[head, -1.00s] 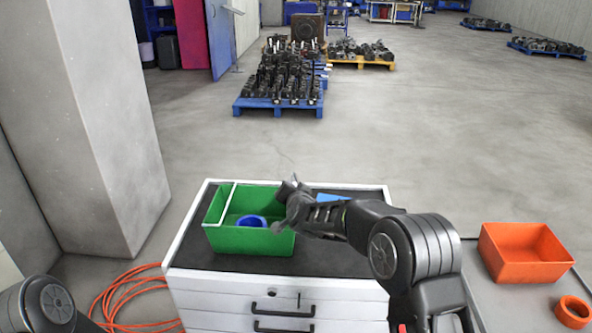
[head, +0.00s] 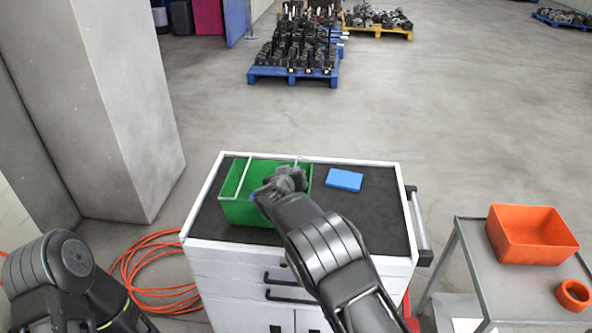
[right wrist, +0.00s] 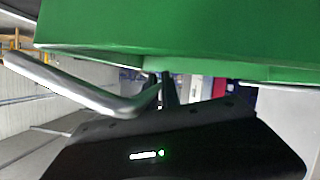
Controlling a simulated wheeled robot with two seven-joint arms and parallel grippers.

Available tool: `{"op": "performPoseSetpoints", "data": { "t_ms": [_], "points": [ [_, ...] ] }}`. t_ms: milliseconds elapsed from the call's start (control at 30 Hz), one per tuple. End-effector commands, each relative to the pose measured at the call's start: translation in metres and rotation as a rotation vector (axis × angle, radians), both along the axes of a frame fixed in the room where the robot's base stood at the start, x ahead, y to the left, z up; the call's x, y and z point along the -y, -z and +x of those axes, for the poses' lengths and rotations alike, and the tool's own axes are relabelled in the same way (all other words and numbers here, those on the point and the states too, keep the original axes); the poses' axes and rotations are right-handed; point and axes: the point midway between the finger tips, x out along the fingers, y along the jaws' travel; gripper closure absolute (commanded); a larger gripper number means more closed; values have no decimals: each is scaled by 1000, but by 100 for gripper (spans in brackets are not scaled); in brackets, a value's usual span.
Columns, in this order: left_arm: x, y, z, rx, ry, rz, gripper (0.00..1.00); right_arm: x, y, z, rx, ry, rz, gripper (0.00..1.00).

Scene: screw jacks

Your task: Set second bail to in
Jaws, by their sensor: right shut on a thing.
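The green bin (head: 256,210) stands on the dark top of the white drawer cart. One pale bail (head: 243,178) lies across the top of the bin near its left end. My right gripper (head: 287,180) is at the right end of the bin, shut on the second bail. A short pale piece of this bail (head: 297,162) shows above the gripper, which hides most of the rest. In the right wrist view a bent grey rod, the second bail (right wrist: 75,89), runs up to the fingers, below the green bin wall (right wrist: 170,35). My left gripper is out of view.
A blue box (head: 345,179) lies on the cart top right of the bin. An orange bin (head: 530,246) and an orange ring (head: 573,295) are on a grey table at right. An orange hose (head: 150,265) lies coiled on the floor.

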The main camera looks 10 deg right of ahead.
Motion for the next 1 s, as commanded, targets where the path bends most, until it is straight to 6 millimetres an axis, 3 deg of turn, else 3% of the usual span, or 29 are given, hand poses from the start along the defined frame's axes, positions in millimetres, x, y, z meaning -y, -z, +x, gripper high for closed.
{"op": "performPoseSetpoints", "data": {
  "t_ms": [333, 800, 833, 1000],
  "points": [
    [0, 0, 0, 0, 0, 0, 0, 0, 8, 1, -38, 2, -147, 100],
    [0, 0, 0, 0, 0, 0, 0, 0, 8, 1, -42, 1, -163, 100],
    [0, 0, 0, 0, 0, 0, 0, 0, 8, 1, -42, 1, -163, 91],
    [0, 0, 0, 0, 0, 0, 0, -1, 8, 1, -42, 1, -163, 77]
  ]
}}
